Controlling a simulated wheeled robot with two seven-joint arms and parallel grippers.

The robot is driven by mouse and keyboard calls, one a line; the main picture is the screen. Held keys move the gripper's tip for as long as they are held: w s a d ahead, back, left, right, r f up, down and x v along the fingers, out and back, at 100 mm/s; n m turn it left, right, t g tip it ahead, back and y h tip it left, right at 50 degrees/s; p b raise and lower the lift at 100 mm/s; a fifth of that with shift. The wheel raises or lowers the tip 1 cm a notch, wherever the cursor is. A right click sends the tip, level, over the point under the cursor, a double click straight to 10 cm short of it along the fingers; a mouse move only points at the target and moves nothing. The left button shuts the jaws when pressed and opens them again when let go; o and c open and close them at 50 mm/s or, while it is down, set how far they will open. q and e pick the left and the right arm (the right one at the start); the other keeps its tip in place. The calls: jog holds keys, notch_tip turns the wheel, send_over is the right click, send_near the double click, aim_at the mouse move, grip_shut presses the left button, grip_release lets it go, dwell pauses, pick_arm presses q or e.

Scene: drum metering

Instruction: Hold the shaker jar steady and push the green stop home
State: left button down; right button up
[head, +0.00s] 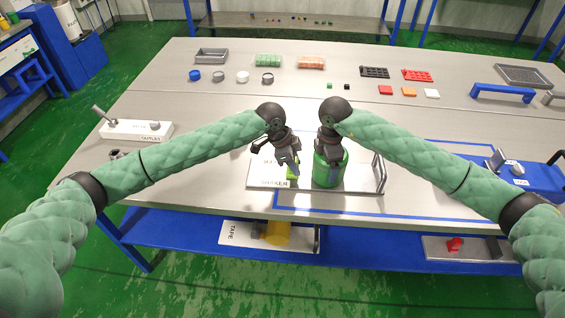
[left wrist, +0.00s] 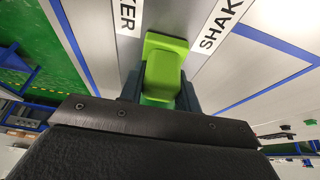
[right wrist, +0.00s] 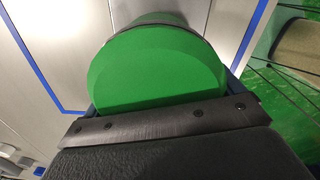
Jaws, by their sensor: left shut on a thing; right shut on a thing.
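The shaker jar (head: 328,172) is a dark green cylinder standing on a pale tray (head: 353,180) marked with SHAKER labels. My right gripper (head: 330,150) is shut on the jar from above; in the right wrist view the jar's round green top (right wrist: 155,70) fills the space between the fingers. The bright green stop (head: 292,172) is beside the jar, to its left. My left gripper (head: 290,165) is shut on it; in the left wrist view the stop (left wrist: 163,68) sits between the fingers, between two label strips. The jar's far side is hidden.
A metal handle (head: 379,172) rises at the tray's right end. A white OUTLET block (head: 136,130) stands at left and a blue unit (head: 520,178) at right. Trays and small coloured blocks line the back.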

pick_arm(q)
jog(key=shift+d, duration=1.1)
pick_arm(e)
jog(key=shift+a, duration=0.15)
jog(key=shift+s, duration=0.1)
pick_arm(q)
jog(key=c, duration=1)
grip_release()
jog(key=shift+a+r, duration=0.1)
jog(key=shift+r, duration=0.1)
jog(key=v, duration=1.1)
jog(key=shift+r, duration=0.3)
jog(key=shift+a, duration=0.15)
pick_arm(e)
jog(key=o, duration=1.5)
